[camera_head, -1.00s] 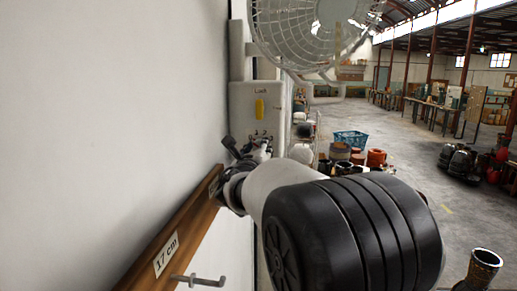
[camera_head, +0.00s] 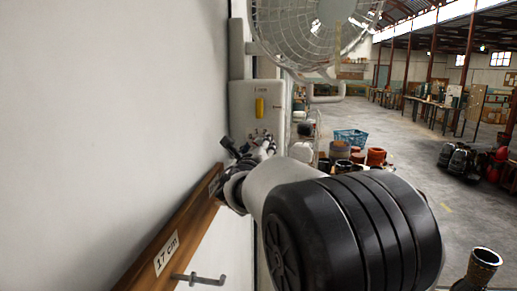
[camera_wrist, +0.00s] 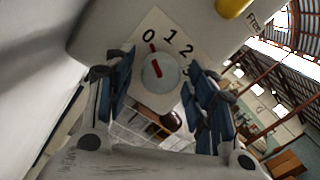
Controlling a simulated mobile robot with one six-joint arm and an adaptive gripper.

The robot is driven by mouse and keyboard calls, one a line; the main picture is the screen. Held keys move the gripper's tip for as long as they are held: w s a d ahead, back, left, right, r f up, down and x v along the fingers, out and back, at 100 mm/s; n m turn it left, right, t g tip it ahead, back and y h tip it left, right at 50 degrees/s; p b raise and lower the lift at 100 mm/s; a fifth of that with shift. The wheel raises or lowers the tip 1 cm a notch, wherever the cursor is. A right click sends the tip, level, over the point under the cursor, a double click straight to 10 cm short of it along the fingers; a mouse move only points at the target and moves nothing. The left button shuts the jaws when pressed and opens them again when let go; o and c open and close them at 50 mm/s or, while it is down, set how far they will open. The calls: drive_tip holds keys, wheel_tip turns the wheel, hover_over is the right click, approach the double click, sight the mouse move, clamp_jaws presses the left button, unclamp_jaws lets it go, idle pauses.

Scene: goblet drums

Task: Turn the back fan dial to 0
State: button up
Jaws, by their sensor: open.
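The fan (camera_head: 305,25) has a wire cage at the top of the head view. Below it is a pale control box (camera_head: 240,108) on the wall side. In the wrist view, a round pale dial (camera_wrist: 165,84) with a red mark sits on a white plate (camera_wrist: 190,32) printed 0, 1, 2 and a partly hidden 3. Another short red mark lies just above the dial, near the 0. My gripper (camera_wrist: 158,88) is open, with a blue-padded finger on each side of the dial. It also shows at the box's lower part in the head view (camera_head: 258,146). Finger contact cannot be told.
A yellow handle (camera_head: 260,108) sits on the box above my gripper. A wooden rail (camera_head: 180,235) with a "17 cm" label and a metal hook (camera_head: 205,280) run along the white wall. A blue crate (camera_head: 350,137) and several drums stand on the floor behind.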

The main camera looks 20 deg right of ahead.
idle(0.3)
drive_tip(key=v, duration=1.2)
drive_tip(key=s+d+f+m+g+b, duration=0.2)
drive_tip(key=s+d+f+m+g, duration=0.15)
drive_tip(key=s+f+m, duration=0.45)
drive_tip(key=s+d+f+m+g+b, duration=0.15)
drive_tip(key=s+f+m+g, duration=0.3)
drive_tip(key=s+m, duration=0.7)
drive_tip(key=s+a+f+m+g+y+b, duration=0.2)
drive_tip(key=s+a+f+m+y+b, duration=0.1)
drive_tip(key=s+a+f+m+y, duration=0.7)
drive_tip(key=s+a+f+m, duration=0.4)
drive_tip(key=a+m, duration=0.1)
drive_tip(key=a, duration=0.2)
drive_tip(key=shift+s+a+g+y, duration=0.15)
drive_tip(key=shift+s+g+y, duration=0.1)
drive_tip(key=shift+g+y, duration=0.05)
